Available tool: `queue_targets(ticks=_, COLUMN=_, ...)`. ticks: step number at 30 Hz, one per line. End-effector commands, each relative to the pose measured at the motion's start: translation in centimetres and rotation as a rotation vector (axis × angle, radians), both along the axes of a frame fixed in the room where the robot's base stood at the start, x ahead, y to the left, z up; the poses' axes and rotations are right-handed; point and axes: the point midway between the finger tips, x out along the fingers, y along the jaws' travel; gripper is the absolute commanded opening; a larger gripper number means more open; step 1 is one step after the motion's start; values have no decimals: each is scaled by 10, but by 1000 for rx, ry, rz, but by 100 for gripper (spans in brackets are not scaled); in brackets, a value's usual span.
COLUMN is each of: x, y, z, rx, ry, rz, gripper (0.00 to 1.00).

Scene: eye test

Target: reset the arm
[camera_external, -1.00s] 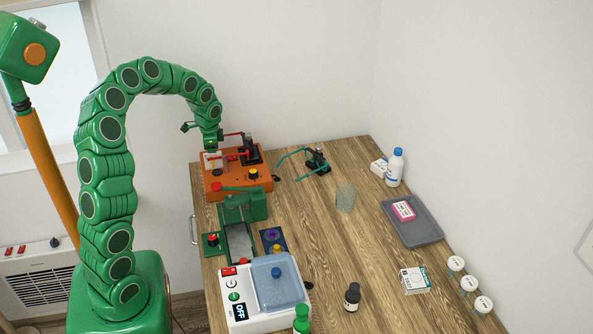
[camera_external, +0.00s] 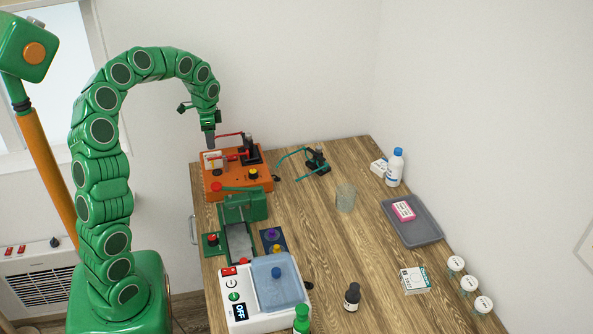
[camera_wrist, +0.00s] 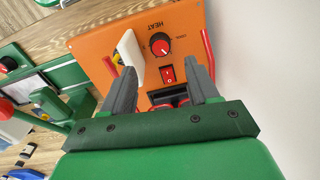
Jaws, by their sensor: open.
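My green arm (camera_external: 103,130) arches over from the left, its end pointing down above the far left of the table. My gripper (camera_external: 210,142) is above the orange box (camera_external: 238,186). In the wrist view my gripper (camera_wrist: 163,75) has its two grey fingers well apart, with nothing held between them. Beyond the fingers the orange box (camera_wrist: 95,55) shows a "HEAT" label, a red knob (camera_wrist: 160,44) and a red switch (camera_wrist: 167,74). A white piece (camera_wrist: 130,50) stands on it beside the left finger.
A green device (camera_external: 245,207) and a white device with a blue lid (camera_external: 279,284) stand nearer along the table's left side. A glass beaker (camera_external: 346,198), dark bottle (camera_external: 352,297), grey tray (camera_external: 425,231) and white bottle (camera_external: 395,168) stand further right. The middle of the table is mostly clear.

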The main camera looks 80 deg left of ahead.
Motion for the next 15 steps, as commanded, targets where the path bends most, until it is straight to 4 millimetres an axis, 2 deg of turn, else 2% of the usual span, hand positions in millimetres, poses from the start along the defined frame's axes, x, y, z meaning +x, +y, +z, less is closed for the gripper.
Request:
queue_targets(ticks=12, x=0, y=0, z=0, rx=1, ry=-1, rz=0, gripper=60)
queue_targets(ticks=15, x=5, y=-8, z=5, rx=2, ry=-3, rz=-5, gripper=60)
